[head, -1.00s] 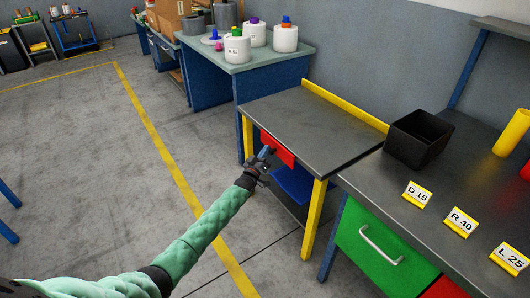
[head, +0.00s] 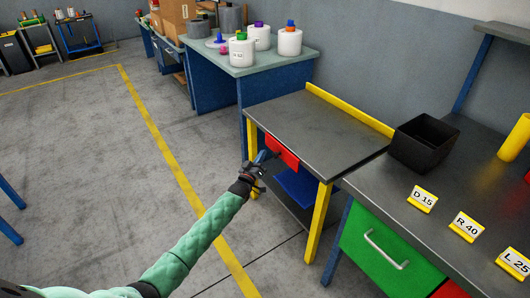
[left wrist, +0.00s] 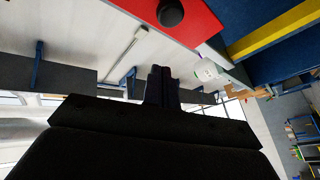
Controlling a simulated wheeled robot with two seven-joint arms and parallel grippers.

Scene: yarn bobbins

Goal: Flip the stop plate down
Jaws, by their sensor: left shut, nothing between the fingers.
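The red stop plate (head: 286,155) is at the front edge of the dark table with yellow legs, its face lying just below the tabletop. In the left wrist view the red plate (left wrist: 195,22) shows at the top, cut by the frame, with a dark round knob (left wrist: 170,13) on it. My left gripper (head: 270,156) is shut and empty, in front of the plate's left part. Its fingers (left wrist: 161,82) show together in the left wrist view, below the plate and knob. I cannot tell whether the fingertips touch the plate. My right gripper is out of view.
The dark table (head: 320,125) has a bare top with a yellow rail (head: 350,110) at the back. A blue tray (head: 298,188) sits beneath it. A black bin (head: 423,145) and label cards stand on the bench to the right. Floor at left is clear.

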